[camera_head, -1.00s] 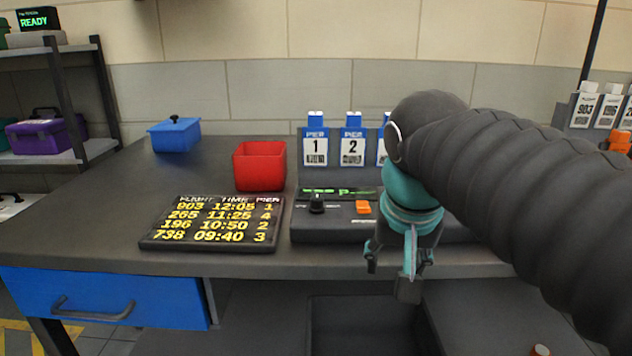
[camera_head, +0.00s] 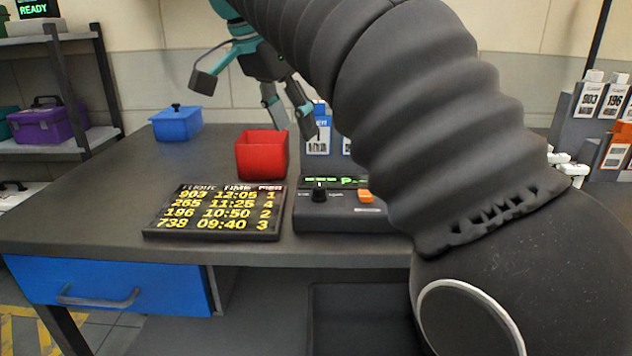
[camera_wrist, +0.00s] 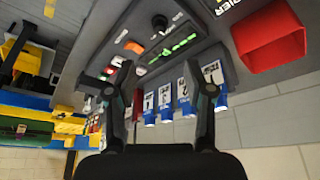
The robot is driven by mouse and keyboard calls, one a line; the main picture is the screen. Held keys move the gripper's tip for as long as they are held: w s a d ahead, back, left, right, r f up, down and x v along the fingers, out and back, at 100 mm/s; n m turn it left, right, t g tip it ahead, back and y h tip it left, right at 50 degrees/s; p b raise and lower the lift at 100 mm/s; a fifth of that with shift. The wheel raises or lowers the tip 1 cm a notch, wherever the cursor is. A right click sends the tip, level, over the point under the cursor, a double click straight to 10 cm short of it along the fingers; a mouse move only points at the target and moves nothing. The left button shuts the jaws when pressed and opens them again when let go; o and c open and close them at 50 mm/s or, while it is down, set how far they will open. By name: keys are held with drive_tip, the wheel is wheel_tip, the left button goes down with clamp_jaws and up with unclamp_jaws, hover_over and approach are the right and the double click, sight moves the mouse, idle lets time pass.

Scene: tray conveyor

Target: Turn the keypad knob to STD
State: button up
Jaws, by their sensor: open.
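The keypad (camera_head: 340,217) is a dark console on the workbench with a lit green display. Its black knob (camera_head: 319,193) stands upright on the left part, with small labels beside it too fine to read. I cannot tell which label the knob points at. The knob also shows near the top of the wrist view (camera_wrist: 160,22). An orange button (camera_head: 364,196) is right of the knob. My gripper (camera_head: 291,119) is open and empty, above and behind the keypad near the red bin, apart from the knob. My arm hides the keypad's right part.
A red bin (camera_head: 262,155) stands behind the flight board (camera_head: 215,212), left of the keypad. Blue-topped pier tags (camera_head: 318,140) stand behind the keypad. A blue lidded box (camera_head: 177,123) is at the back left. The bench's left side is clear.

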sight(319, 186)
drive_tip(key=b+x, duration=0.2)
drive_tip(key=x, duration=1.1)
drive_tip(key=shift+f, duration=0.1)
clamp_jaws()
